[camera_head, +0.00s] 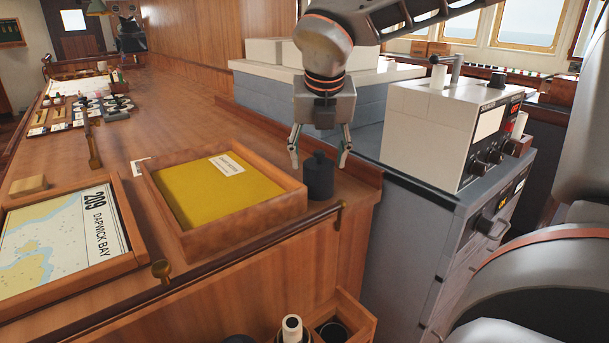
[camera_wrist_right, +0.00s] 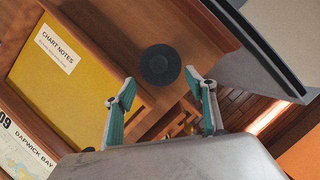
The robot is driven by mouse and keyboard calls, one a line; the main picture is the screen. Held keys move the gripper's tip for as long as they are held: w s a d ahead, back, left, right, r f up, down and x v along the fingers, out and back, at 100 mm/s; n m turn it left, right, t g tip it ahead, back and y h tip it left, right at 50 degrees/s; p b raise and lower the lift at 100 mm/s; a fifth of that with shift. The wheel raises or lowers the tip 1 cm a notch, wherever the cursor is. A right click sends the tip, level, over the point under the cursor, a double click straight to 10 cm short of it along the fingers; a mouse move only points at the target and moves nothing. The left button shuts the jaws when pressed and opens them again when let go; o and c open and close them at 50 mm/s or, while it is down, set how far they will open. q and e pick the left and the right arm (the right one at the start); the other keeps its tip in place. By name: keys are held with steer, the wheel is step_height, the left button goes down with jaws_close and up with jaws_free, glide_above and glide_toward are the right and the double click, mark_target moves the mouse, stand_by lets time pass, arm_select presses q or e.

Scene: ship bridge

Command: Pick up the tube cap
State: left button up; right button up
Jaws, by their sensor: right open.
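In the right wrist view the cap (camera_wrist_right: 160,65) shows from above as a dark disc, beyond the fingertips. My right gripper (camera_head: 319,160) is open above the cap, pointing down, with one finger to either side in the head view. In the wrist view its teal-padded fingers (camera_wrist_right: 160,90) are apart with nothing between them. My left gripper is not in view.
The wooden tray (camera_head: 285,197) holds a yellow folder and stands close left of the cap. A framed chart (camera_head: 65,235) lies further left. A brass-ended rail (camera_head: 250,245) runs along the counter's front edge. A grey console (camera_head: 430,130) stands to the right. A white tube (camera_head: 291,327) stands below.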

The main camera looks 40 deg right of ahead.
mark_target(320, 167)
steer(key=shift+d+f, duration=0.3)
steer(key=shift+f, duration=0.45)
steer(key=x, duration=0.5)
steer(key=shift+w+d+f, duration=0.1)
steer(key=shift+w+f, duration=0.05)
steer(key=shift+w, duration=0.05)
steer(key=c, duration=0.9)
